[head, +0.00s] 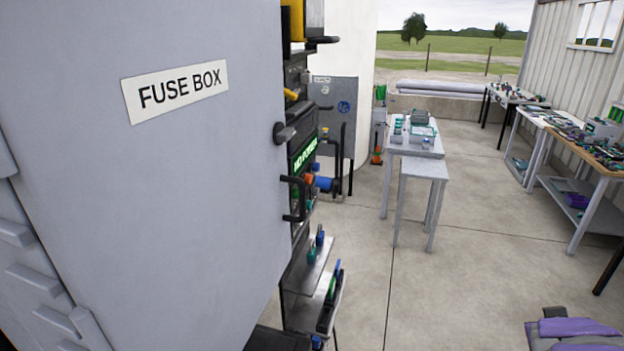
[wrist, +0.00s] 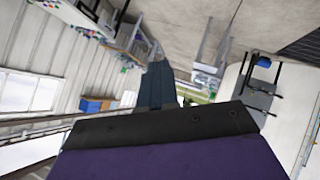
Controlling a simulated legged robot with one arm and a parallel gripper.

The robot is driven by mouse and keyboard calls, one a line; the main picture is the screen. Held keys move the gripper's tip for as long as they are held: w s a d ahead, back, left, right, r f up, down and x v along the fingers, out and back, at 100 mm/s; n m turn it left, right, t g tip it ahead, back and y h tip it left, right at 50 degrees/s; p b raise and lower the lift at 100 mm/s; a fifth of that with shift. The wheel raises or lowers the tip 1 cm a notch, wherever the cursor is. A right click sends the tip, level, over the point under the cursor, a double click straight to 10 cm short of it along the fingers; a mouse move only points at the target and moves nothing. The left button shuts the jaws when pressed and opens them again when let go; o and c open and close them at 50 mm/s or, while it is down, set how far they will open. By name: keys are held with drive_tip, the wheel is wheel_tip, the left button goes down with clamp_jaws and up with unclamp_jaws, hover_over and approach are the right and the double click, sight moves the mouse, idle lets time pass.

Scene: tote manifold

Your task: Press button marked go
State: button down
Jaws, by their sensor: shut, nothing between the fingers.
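No button with a readable "go" mark shows in either view. In the head view, a dark control panel (head: 298,128) stands just past the fuse box, seen at a steep angle. Its green display (head: 305,153) seems to read "NO POWER". A small orange part (head: 309,180) sits below the display; I cannot tell if it is a button. My gripper (wrist: 157,72) shows in the wrist view as dark fingers, shut and empty, with open air around them. It is not clearly seen in the head view.
A large grey fuse box (head: 190,200) fills the left of the head view and hides part of the panel. A black handle (head: 294,198) juts out beside it. A white table (head: 416,150) and side workbenches (head: 570,150) stand beyond. The concrete floor between is clear.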

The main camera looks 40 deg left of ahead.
drive_tip(key=w+a+r+n+t+y+p, duration=0.1)
drive_tip(key=w+a+r+n+y+p, duration=0.15)
drive_tip(key=a, duration=0.45)
drive_tip(key=w+a+r+n+t+y+p, duration=0.1)
drive_tip(key=w+a+r+n+t+y, duration=0.1)
drive_tip(key=w+a+r+n, duration=0.3)
drive_tip(key=w+a+r+t+y+p, duration=0.1)
drive_tip(key=w+a+y, duration=0.2)
drive_tip(key=a, duration=0.5)
drive_tip(key=s+a+r+n+g+y+p, duration=0.1)
drive_tip(key=s+a+n+y, duration=0.3)
drive_tip(key=a, duration=0.7)
drive_tip(key=s+a+r+n+g+y+p, duration=0.1)
drive_tip(key=s+a+n+g+y+p, duration=0.2)
drive_tip(key=a+n+y, duration=0.3)
drive_tip(key=s+a+g+y, duration=0.1)
drive_tip(key=a, duration=0.4)
drive_tip(key=shift+a+g+p, duration=0.3)
drive_tip(key=shift+a+p, duration=0.05)
drive_tip(key=shift+p, duration=0.05)
